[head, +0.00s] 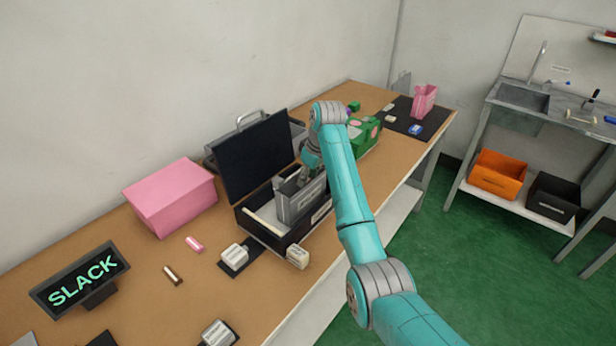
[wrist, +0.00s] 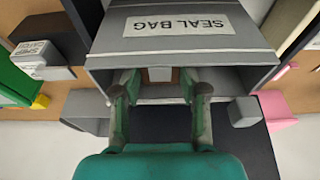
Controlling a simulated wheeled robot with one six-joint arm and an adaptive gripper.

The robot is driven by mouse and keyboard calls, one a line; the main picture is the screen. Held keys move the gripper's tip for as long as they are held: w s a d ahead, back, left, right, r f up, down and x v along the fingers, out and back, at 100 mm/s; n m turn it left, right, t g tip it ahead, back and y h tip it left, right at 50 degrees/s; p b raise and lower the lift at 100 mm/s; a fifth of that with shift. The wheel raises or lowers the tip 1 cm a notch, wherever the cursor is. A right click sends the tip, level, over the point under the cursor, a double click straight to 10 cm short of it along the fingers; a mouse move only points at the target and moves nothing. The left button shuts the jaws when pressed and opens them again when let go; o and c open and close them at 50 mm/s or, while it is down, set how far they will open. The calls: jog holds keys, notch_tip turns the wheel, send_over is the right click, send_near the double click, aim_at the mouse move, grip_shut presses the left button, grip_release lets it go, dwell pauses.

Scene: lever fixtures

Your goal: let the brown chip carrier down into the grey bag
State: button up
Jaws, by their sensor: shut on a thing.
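The grey bag (head: 303,207), a box-like pouch, stands upright in an open black case on the bench. In the wrist view the grey bag (wrist: 240,58) fills the upper middle, its label reading "SEAL BAG" upside down, its mouth facing me. My gripper (head: 303,180) is at the bag's mouth. In the wrist view my gripper's fingers (wrist: 160,82) reach into the mouth, shut on the small brown chip carrier (wrist: 160,74). Only a small part of the carrier shows between the fingertips; the head view hides it. I cannot tell whether it touches the bag's floor.
The black case's lid (head: 252,157) stands open behind the bag. A pink box (head: 170,197) and a sign reading "SLACK" (head: 80,278) are to the left. A green object (head: 365,138) is to the right. Small blocks lie along the bench's front.

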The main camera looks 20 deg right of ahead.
jog(key=o, duration=1)
jog(key=shift+c, duration=0.2)
